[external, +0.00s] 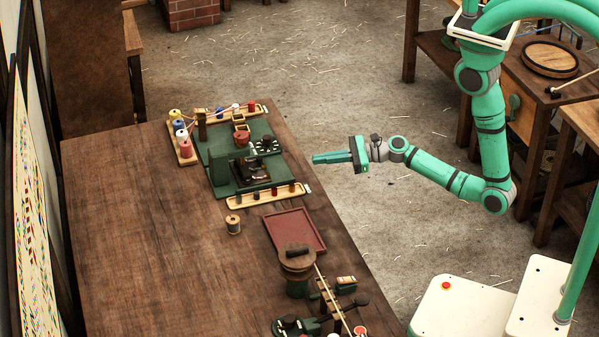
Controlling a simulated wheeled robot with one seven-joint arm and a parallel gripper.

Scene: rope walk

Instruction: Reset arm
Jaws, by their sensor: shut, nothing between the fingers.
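My green arm reaches in from the right in the external view. My gripper (328,158) is level and points left, with its fingers together and empty. It is in the air near the right edge of the wooden table (150,240), to the right of the green machine (230,175). It appears apart from everything on the table. No close view of the fingertips is given.
A red tray (294,231), a thread spool (233,224) and a strip holding several pegs (262,197) lie on the table. A rack of coloured spools (184,146) stands behind. A round-topped pot (297,262) is nearer. Open floor (290,70) lies beyond; shelves (430,45) stand right.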

